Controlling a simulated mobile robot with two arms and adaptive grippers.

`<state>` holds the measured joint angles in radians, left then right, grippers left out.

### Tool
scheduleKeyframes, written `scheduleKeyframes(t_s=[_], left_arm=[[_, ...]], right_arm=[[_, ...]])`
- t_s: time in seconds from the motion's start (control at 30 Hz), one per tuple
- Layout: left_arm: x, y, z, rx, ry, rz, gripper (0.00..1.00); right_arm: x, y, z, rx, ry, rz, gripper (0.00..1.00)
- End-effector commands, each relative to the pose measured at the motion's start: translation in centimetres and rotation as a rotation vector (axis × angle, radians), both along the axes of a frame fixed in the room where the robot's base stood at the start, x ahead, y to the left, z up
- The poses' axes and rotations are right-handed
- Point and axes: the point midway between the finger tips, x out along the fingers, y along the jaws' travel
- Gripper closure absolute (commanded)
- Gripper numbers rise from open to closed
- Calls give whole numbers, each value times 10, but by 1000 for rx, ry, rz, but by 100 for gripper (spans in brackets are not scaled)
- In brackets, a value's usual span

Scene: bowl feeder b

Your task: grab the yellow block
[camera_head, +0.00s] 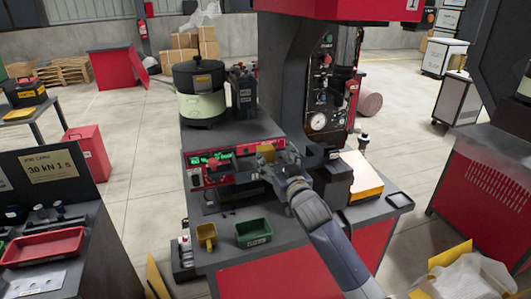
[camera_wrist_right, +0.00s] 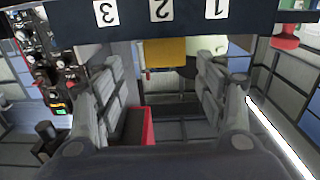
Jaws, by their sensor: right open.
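The yellow block (camera_wrist_right: 165,54) shows in the right wrist view, beyond and between the fingers of my right gripper (camera_wrist_right: 163,80). It sits just by a dark bar with white labels numbered 1, 2 and 3, and a dark mark shows at its edge. In the head view, a small yellow-brown block (camera_head: 266,151) appears at the tips of my right gripper (camera_head: 268,162), in front of the feeder unit. The gripper is open, with visible space between its fingers. I cannot tell whether a finger touches the block. My left gripper is not in view.
A controller with green digits (camera_head: 210,158) stands left of the gripper. The bowl feeder (camera_head: 200,95) stands behind, and a dark press column (camera_head: 283,75) rises close behind the gripper.

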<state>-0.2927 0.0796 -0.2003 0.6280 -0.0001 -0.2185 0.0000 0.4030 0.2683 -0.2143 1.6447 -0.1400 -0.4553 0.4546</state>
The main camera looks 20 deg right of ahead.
Motion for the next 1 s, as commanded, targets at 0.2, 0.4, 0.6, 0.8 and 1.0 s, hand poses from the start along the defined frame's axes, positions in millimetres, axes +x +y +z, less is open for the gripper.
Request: scheduleKeyframes(t_s=[0.2,0.4,0.6,0.8,1.0], left_arm=[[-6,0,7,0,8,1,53],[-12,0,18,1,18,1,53],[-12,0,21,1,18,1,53],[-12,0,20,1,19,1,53],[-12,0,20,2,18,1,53]], right_arm=[[12,3,2,-1,1,-1,35],[35,9,1,0,1,-1,35],[51,9,-2,0,2,-1,35],[53,9,-2,0,1,0,35],[53,9,-2,0,1,0,53]])
